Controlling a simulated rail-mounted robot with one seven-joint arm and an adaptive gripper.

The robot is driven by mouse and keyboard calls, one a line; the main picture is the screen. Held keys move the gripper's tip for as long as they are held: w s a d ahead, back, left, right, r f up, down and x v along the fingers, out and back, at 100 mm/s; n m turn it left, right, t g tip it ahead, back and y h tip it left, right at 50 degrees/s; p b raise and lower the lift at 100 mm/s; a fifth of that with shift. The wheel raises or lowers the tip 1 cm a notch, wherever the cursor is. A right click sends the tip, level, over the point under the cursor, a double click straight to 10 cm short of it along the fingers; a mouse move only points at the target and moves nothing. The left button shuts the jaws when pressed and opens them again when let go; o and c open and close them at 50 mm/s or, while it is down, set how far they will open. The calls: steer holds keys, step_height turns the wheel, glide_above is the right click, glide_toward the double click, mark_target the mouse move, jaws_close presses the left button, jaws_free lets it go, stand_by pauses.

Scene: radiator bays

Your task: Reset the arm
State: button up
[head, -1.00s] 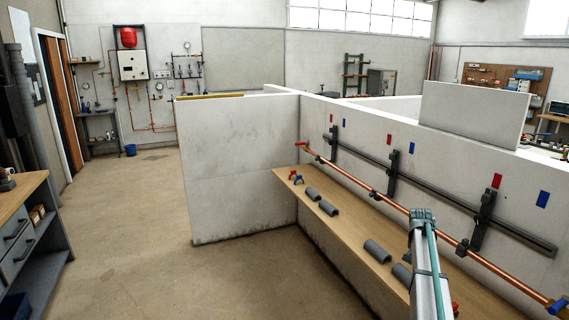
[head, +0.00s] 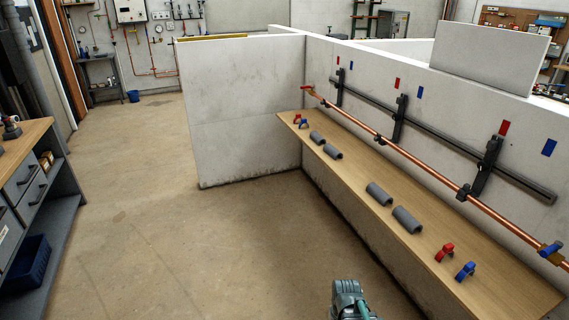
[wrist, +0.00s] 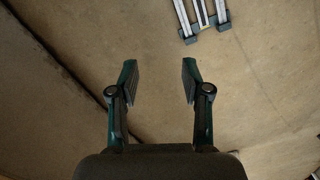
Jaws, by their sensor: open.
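My gripper (wrist: 158,82) is open and empty in the wrist view, its two dark green fingers apart over bare concrete floor. In the head view only a part of my arm shows at the bottom edge, in front of the bench; the fingers are not seen there. No object touches the gripper.
A wooden bench (head: 345,185) runs along the white wall, bearing grey pipe shells (head: 407,219), red clips (head: 445,252) and blue clips (head: 465,271). A copper pipe (head: 425,167) runs above it. Drawers (head: 22,178) stand at left. The floor (head: 180,235) between is clear.

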steer(key=s+f+g+b, duration=0.1)
steer(key=s+f+g, duration=0.2)
steer(key=s+f, duration=0.6)
steer(key=s+f+g+b, duration=0.1)
steer(key=s+f+g, duration=0.2)
steer(key=s+f, duration=0.6)
steer(key=s, duration=0.8)
steer(key=shift+s+f, duration=0.25)
steer(key=shift+s, duration=0.15)
